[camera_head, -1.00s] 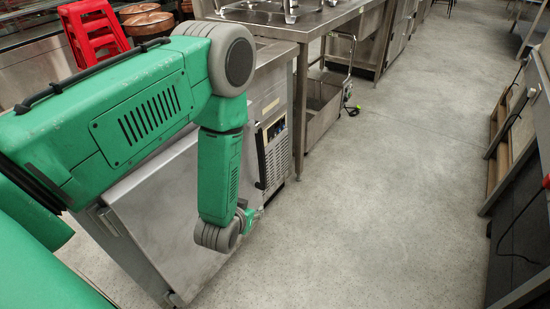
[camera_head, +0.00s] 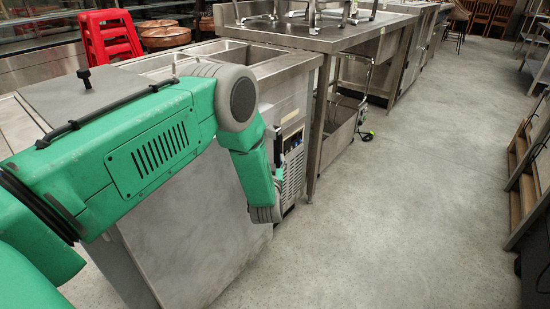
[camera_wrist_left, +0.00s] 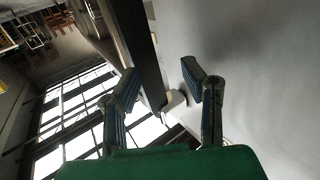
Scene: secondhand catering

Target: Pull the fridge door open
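The fridge is the low steel counter unit with a plain door (camera_head: 195,245) on its front and a vent panel (camera_head: 292,165) to the right of it. My left arm reaches across it. My left gripper is hidden behind its own wrist in the head view. In the left wrist view my left gripper (camera_wrist_left: 159,82) has its fingers apart. A dark upright strip (camera_wrist_left: 143,45) and a small pale piece (camera_wrist_left: 176,103) show between them, beside a pale, smooth surface (camera_wrist_left: 255,70). I cannot tell whether the fingers touch anything, or whether the door is ajar. My right gripper is not in view.
A steel table (camera_head: 345,35) stands beyond the fridge, with a low steel bin (camera_head: 338,135) beneath it. Red stacked stools (camera_head: 108,38) and copper pans (camera_head: 163,35) are at the back left. The grey floor (camera_head: 400,210) is clear. Wooden-edged shelving (camera_head: 528,165) stands at the right.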

